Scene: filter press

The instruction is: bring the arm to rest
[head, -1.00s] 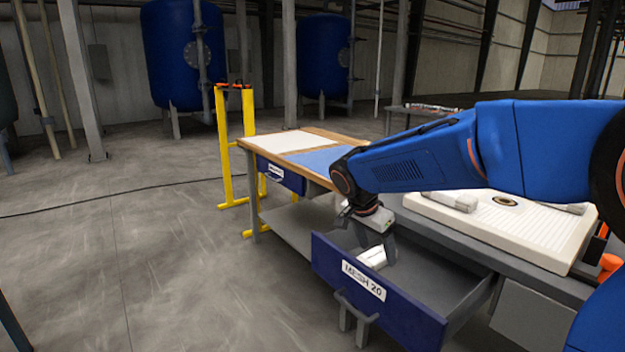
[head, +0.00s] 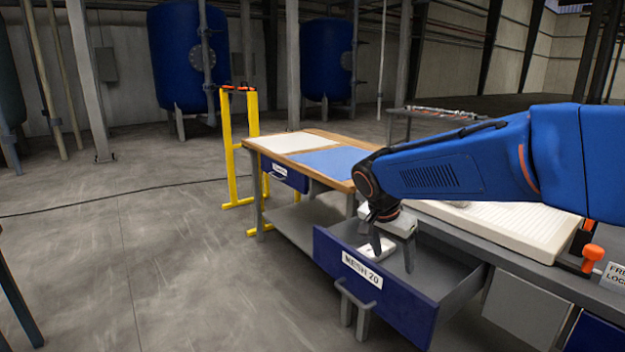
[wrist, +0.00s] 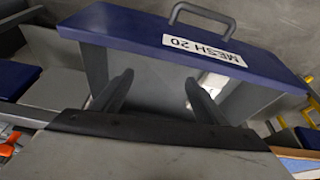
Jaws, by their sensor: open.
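My gripper (head: 392,258) is open, its two grey fingers pointing down over the open drawer labelled MESH 20 (head: 333,244). In the wrist view the fingers of my gripper (wrist: 155,92) are spread apart with nothing between them, and the drawer front (wrist: 130,30) with its grey handle shows beyond them. A white item (head: 378,249) lies in the drawer near the fingers; it also shows in part in the wrist view (wrist: 212,82), beside one finger. Whether a finger touches it I cannot tell. My blue arm reaches in from the right.
A workbench has a wooden top (head: 318,134) with white and blue areas. A white ribbed plate (head: 500,228) lies right of the drawer, partly behind my arm. An orange knob (head: 593,252) stands at the right. A yellow stand (head: 228,150) is at the bench's far end.

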